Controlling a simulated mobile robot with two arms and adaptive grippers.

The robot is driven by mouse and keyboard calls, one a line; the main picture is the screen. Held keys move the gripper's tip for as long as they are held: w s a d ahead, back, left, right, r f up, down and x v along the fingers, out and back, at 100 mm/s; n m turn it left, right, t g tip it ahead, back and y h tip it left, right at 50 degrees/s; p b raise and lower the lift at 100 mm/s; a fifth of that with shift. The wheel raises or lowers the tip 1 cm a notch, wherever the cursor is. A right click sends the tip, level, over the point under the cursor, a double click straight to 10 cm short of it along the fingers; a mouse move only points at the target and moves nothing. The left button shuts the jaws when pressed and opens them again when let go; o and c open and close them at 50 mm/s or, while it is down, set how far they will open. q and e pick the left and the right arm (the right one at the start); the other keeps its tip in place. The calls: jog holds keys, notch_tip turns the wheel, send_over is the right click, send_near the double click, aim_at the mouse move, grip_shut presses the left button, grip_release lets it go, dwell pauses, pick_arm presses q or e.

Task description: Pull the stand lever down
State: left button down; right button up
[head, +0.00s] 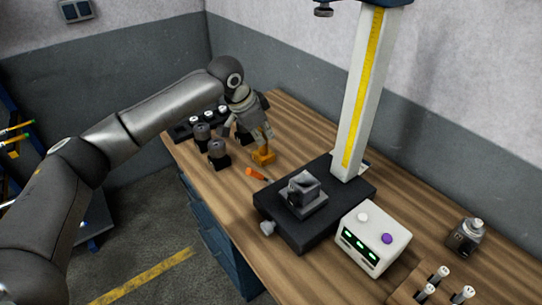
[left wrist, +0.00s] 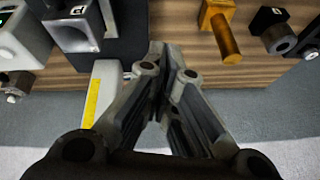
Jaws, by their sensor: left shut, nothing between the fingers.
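The stand has a white column (head: 361,95) with a yellow scale, rising from a black base (head: 270,204). A grey vise-like block (head: 304,192) sits on the base. The column also shows in the left wrist view (left wrist: 103,88). I cannot clearly make out the lever; the top of the stand is cut off by the frame edge. My left gripper (head: 250,133) is shut and empty, left of the stand, over the far part of the bench. Its closed fingers show in the left wrist view (left wrist: 166,65). My right gripper is not in view.
An orange-yellow fixture (head: 263,156) stands below the left gripper. Dark tool holders (head: 216,153) are to its left. A white control box (head: 371,238) stands right of the base.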

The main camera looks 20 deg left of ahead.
pick_arm(q)
jog(key=f+p, duration=0.1)
jog(key=f, duration=0.1)
jog(key=p, duration=0.4)
send_over(262, 175)
notch_tip(262, 175, down, 8)
jog(key=shift+d+r, duration=0.1)
jog(key=shift+d, duration=0.05)
jog(key=shift+s+a+f, duration=0.15)
jog(key=shift+a+f, duration=0.05)
jog(key=shift+f, duration=0.15)
jog(key=shift+d+f, duration=0.1)
jog(key=shift+f, duration=0.05)
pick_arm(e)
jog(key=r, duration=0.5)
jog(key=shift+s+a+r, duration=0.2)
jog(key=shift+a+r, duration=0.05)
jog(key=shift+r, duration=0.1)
